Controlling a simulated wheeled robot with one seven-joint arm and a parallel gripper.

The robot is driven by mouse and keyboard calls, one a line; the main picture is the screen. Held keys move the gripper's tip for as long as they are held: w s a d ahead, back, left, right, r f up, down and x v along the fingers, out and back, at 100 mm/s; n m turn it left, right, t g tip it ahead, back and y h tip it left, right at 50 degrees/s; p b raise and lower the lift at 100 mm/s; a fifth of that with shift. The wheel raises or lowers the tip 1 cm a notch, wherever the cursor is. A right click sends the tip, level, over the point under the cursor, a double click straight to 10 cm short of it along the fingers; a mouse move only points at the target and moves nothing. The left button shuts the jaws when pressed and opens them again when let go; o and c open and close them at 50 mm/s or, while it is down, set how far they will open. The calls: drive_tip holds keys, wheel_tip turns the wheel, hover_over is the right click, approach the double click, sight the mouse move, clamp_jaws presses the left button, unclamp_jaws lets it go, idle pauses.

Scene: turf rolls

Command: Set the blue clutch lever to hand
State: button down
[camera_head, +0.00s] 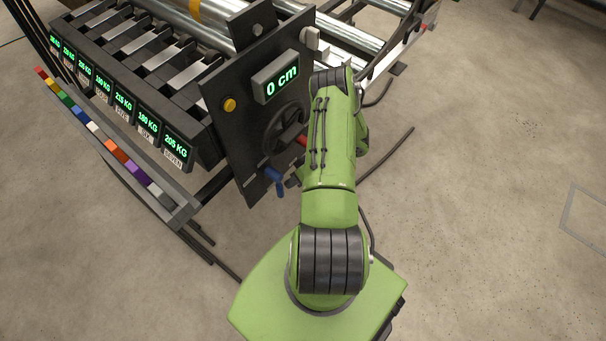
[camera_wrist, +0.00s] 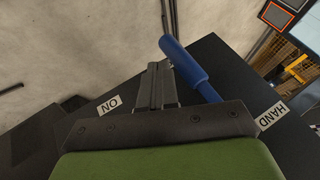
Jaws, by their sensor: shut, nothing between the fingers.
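The blue clutch lever (camera_head: 274,180) sticks out from the lower part of the black control panel. In the wrist view the blue lever (camera_wrist: 186,64) slants from upper left to lower right, and its base is hidden behind my gripper's body. In the head view my arm hides most of the gripper.
Several weight displays (camera_head: 123,105) line the rack at left. Concrete floor (camera_head: 480,200) is open at right.

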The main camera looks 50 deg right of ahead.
drive_tip(key=shift+a, duration=0.3)
